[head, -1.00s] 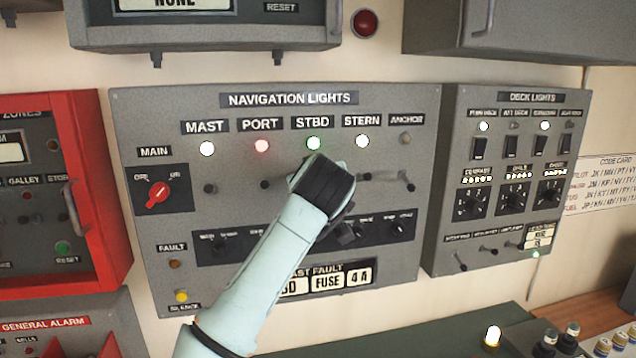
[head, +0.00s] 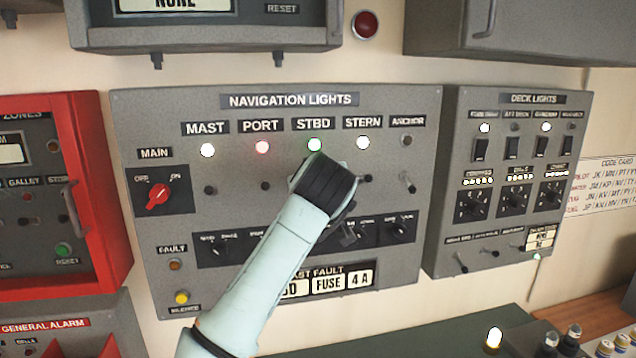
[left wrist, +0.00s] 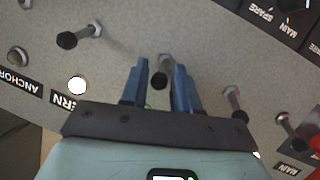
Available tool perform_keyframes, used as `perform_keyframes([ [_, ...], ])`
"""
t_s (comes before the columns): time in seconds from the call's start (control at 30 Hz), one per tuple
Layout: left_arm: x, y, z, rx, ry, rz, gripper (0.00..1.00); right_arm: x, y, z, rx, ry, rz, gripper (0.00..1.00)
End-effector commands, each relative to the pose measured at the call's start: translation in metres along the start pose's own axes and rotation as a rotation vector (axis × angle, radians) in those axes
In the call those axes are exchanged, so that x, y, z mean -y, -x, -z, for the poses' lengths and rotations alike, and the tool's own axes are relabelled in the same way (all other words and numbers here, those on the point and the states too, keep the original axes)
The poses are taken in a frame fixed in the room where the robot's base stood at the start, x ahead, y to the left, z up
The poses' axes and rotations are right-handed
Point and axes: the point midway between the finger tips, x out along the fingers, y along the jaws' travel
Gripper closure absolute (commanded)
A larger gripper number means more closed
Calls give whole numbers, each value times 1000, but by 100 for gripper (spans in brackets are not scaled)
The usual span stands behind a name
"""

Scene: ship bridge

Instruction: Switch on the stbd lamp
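My left gripper (head: 323,187) is just below this lamp, against the panel, and hides the STBD toggle there. In the left wrist view, which shows the panel upside down, the blue fingers of my left gripper (left wrist: 160,82) stand apart on either side of the STBD toggle (left wrist: 161,74). Gaps show between the toggle and the fingers. My right gripper is in neither view.
The MAST (head: 207,150), PORT (head: 262,147) and STERN (head: 362,143) lamps are lit; the ANCHOR lamp (head: 406,140) is dark. The PORT toggle (left wrist: 234,102) and STERN toggle (left wrist: 77,37) flank my fingers closely. The red main knob (head: 158,196) points toward ON.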

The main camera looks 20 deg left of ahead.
Motion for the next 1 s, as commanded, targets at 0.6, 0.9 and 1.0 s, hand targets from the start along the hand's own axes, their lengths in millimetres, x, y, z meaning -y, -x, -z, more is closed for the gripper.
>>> perform_keyframes([
  [0.6,0,117,1,-1,2,-3,70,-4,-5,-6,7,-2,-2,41],
  [0.9,1,128,0,-1,2,0,70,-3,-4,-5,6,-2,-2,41],
  [1.0,1,127,0,-1,2,0,70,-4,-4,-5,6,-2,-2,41],
])
